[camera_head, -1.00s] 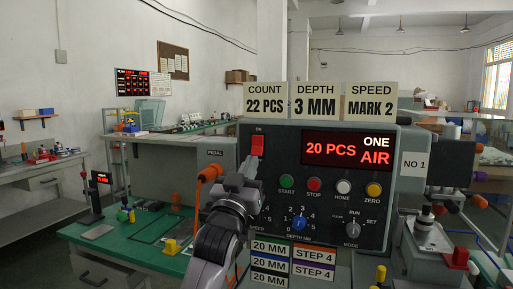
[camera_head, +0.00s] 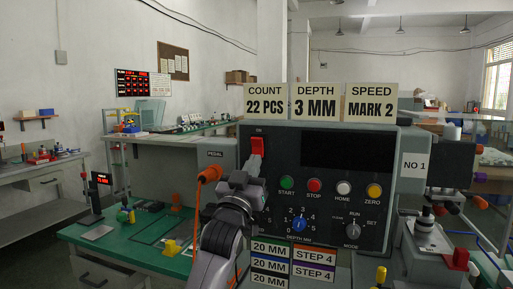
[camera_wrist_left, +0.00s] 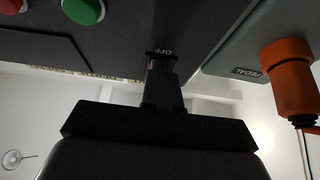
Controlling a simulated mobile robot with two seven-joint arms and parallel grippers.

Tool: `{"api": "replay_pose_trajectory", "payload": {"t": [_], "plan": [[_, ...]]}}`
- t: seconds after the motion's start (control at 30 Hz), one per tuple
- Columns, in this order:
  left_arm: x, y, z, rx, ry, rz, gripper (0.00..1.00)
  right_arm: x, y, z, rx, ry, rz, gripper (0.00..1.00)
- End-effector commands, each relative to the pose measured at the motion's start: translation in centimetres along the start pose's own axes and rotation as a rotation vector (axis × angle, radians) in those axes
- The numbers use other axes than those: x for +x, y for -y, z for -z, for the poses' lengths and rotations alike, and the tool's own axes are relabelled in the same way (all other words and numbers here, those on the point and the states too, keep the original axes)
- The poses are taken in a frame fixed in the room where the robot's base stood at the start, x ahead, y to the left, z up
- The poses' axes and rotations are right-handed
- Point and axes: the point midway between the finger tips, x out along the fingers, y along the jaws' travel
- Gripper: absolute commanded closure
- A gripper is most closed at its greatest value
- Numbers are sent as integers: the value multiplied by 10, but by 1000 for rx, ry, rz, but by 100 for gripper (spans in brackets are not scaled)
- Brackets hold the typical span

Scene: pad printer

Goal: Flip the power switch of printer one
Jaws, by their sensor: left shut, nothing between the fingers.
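The printer one control panel (camera_head: 330,225) faces me, with a "NO 1" tag at its right. Its red power switch (camera_head: 257,146) is at the upper left, under a small "ON" label. Its display (camera_head: 346,151) is dark. My left gripper (camera_head: 251,167) is shut and empty, with its tips just below the switch, at or very near its lower end. In the left wrist view the closed fingers (camera_wrist_left: 163,72) reach the panel beside an "OFF" label (camera_wrist_left: 162,53), hiding most of the switch. I cannot tell if they touch. My right gripper is not in view.
The orange pedal plug (camera_head: 209,175) is just left of my left gripper and also shows in the wrist view (camera_wrist_left: 289,80). Start (camera_head: 287,182) and stop (camera_head: 314,185) buttons are to its right. The depth knob (camera_head: 299,224) is lower right.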

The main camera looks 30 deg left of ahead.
Motion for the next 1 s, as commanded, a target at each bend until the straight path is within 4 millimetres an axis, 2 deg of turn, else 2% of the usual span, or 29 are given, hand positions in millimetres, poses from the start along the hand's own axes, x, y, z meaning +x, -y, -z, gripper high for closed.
{"api": "replay_pose_trajectory", "payload": {"t": [0.13,0.4,0.73,1.0], "plan": [[-4,0,3,0,1,0,100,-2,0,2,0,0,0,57],[-28,0,16,-1,2,0,100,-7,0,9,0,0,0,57],[-43,0,18,0,3,0,100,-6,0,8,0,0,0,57],[-80,0,16,0,4,0,100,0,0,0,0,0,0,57]]}}
